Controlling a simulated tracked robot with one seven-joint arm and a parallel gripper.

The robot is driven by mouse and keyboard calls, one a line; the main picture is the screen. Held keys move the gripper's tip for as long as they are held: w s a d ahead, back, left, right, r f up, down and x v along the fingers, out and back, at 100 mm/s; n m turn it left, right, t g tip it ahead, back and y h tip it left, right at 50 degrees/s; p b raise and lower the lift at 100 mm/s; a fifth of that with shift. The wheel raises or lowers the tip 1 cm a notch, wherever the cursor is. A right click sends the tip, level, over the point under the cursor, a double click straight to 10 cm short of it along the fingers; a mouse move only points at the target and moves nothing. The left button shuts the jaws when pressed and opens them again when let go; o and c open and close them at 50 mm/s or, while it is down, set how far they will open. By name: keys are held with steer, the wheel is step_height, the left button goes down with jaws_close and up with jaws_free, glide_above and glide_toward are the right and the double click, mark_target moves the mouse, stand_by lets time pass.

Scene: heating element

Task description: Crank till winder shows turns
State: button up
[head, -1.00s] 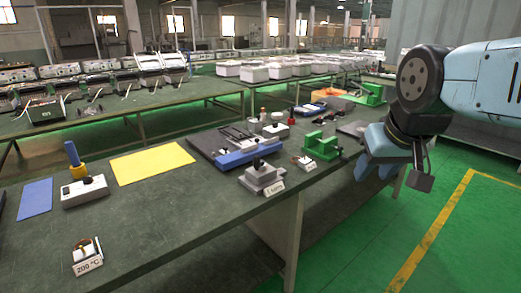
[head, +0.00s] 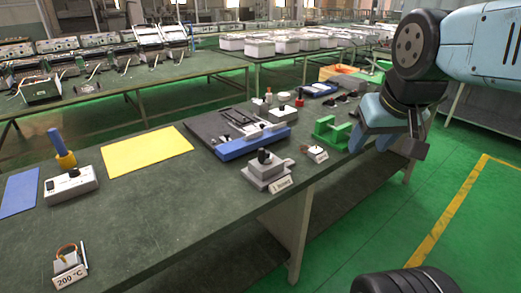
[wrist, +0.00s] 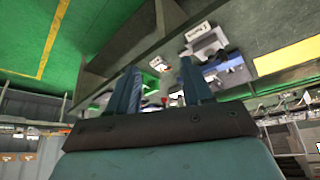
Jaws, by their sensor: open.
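A grey block device with a black knob (head: 266,170) stands near the front edge of the green bench. It looks like the winder, with a small white label (head: 282,184) at its foot; I cannot read the label surely. No crank handle can be made out clearly. My gripper (head: 371,143) is at the right, near the bench's front edge and right of the device, apart from it. In the wrist view my gripper (wrist: 160,88) has its two blue fingers spread with nothing held between them. The grey device (wrist: 205,38) shows beyond the fingers.
A blue and black fixture (head: 250,146) lies behind the device. A green holder (head: 331,133) and a small labelled piece (head: 315,153) stand between device and gripper. A yellow sheet (head: 147,152), a white switch box (head: 71,185) and a "200 °C" stand (head: 70,267) are at left.

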steer(key=w+f+n+g+h, duration=0.4)
steer(key=f+n+g+h, duration=0.15)
steer(key=f+n, duration=0.2)
steer(key=n+t+h, duration=0.4)
steer(key=n+t, duration=1.2)
steer(key=n, duration=0.6)
glide_toward(260, 155)
steer(key=shift+g, duration=0.25)
steer(key=x, duration=1.1)
steer(key=shift+w+r, duration=0.15)
steer(key=shift+w, duration=0.05)
steer(key=shift+c, duration=0.4)
jaws_close()
